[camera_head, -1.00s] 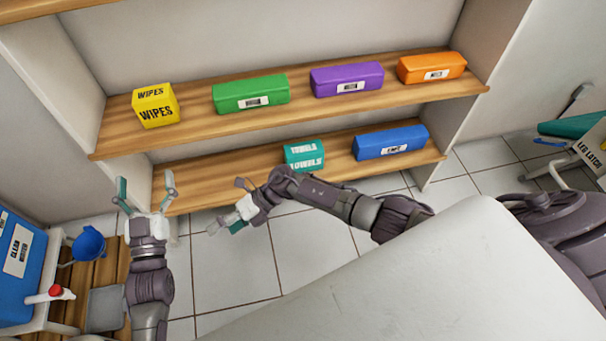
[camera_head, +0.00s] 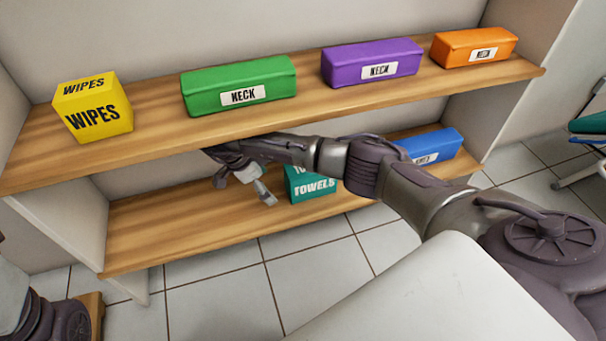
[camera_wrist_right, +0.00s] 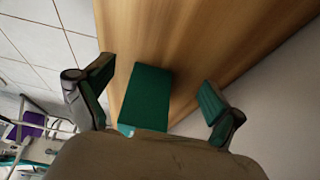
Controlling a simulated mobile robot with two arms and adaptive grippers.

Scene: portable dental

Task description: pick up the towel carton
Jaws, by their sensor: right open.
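The towel carton (camera_head: 316,188) is a teal box marked TOWELS on the lower shelf. My right arm partly covers its top and right side in the head view. My right gripper (camera_head: 245,188) is open just left of the carton, under the upper shelf. In the right wrist view the carton (camera_wrist_right: 148,95) lies on the wooden shelf between the two spread fingers of the gripper (camera_wrist_right: 158,78), with visible gaps on both sides. Its near end is hidden behind my gripper body. My left gripper is out of view.
The upper shelf board (camera_head: 160,138) above the gripper holds a yellow wipes box (camera_head: 92,108) and green (camera_head: 238,86), purple (camera_head: 371,63) and orange (camera_head: 474,47) boxes. A blue box (camera_head: 432,147) stands right of the carton. The lower shelf's left part (camera_head: 160,225) is clear.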

